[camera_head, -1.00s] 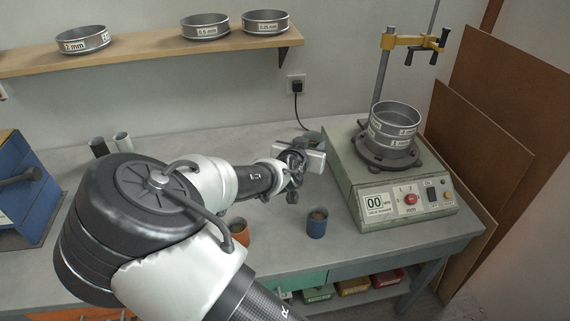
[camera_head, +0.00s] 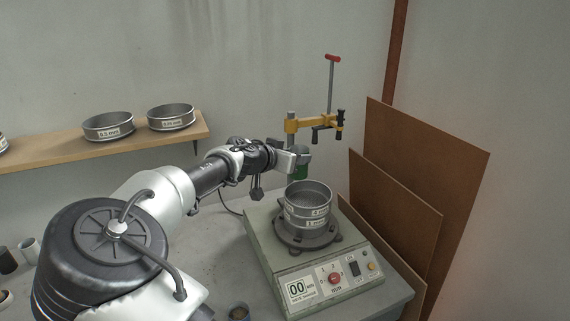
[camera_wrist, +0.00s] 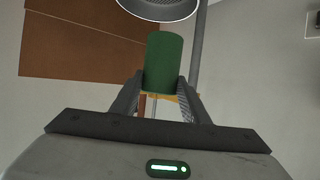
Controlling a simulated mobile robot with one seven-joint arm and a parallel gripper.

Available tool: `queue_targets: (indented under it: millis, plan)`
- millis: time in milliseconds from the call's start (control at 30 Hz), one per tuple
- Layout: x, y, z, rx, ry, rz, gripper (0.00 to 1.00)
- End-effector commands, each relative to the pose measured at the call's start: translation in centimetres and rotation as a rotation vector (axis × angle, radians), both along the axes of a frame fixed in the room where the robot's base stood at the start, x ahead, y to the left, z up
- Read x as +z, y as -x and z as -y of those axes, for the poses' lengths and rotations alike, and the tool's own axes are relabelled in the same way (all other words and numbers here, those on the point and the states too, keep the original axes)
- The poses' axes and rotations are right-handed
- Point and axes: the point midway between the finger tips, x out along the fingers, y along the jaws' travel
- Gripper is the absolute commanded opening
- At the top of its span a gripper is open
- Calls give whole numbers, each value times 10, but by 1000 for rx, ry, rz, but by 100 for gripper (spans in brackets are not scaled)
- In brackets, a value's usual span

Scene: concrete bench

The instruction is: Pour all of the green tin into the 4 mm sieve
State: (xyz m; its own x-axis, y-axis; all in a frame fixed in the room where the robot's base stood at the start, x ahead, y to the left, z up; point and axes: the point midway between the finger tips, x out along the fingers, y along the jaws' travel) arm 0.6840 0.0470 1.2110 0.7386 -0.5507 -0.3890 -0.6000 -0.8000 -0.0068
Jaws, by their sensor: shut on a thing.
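My gripper (camera_head: 296,159) is shut on the green tin (camera_head: 301,173), which looks upright. In the head view the tin appears just above and behind the sieve stack. The wrist view shows the green tin (camera_wrist: 163,62) between both fingers (camera_wrist: 160,88). What is in the tin cannot be seen. The 4 mm sieve (camera_head: 309,193) is the top one of the stack, a round metal ring open at the top, seated on another sieve (camera_head: 306,219). A sieve's round rim and mesh (camera_wrist: 158,8) show at the top edge of the wrist view.
The stack stands on the grey-green shaker (camera_head: 262,250). Behind it rises a rod with a yellow clamp (camera_head: 313,123) and a red-topped handle (camera_head: 332,59). Brown boards (camera_head: 425,170) lean at the right. A shelf with sieves (camera_head: 108,126) is at the left.

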Motion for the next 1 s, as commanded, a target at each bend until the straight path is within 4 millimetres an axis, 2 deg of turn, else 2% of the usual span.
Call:
queue_targets:
  millis: [567,1000]
  plan:
    - [-24,0,-1,0,-203,-28,11]
    - [-22,0,1,-1,-391,-53,11]
